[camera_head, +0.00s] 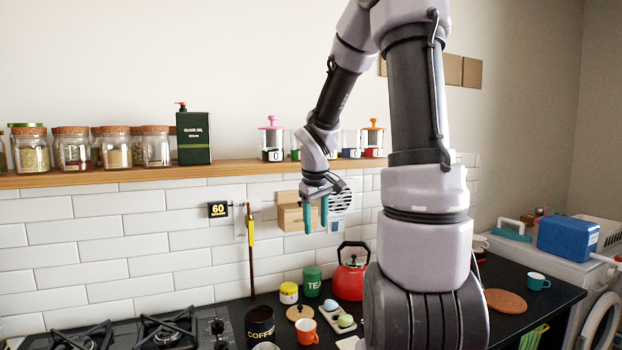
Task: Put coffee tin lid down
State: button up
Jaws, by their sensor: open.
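The coffee tin (260,326) is black with COFFEE lettering and stands upright on the dark counter at the bottom. Its top looks open. A round tan lid with a small knob (299,312) lies on the counter just right of the tin, apart from it; it looks like the coffee tin lid. My gripper (315,228) points down with its two teal fingers apart. It is open and empty, well above the counter and the lid, in front of the tiled wall.
A green TEA tin (312,281), a yellow-banded jar (288,292), a red kettle (350,275) and an orange mug (306,331) stand close around the lid. The gas hob (130,336) is at left. My arm hides part of the counter.

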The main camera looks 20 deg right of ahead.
jog(key=s+a+r+m+t+y, duration=0.1)
jog(key=s+a+r+m+t, duration=0.1)
jog(key=s+a+r, duration=0.3)
jog(key=s+a+r+m+t+y, duration=0.2)
jog(key=s+a+r+m, duration=0.2)
jog(key=s+r, duration=0.6)
jog(key=s+m, duration=0.1)
jog(key=s, duration=0.3)
jog(key=shift+a+y, duration=0.3)
jog(key=shift+a, duration=0.05)
jog(key=shift+w, duration=0.1)
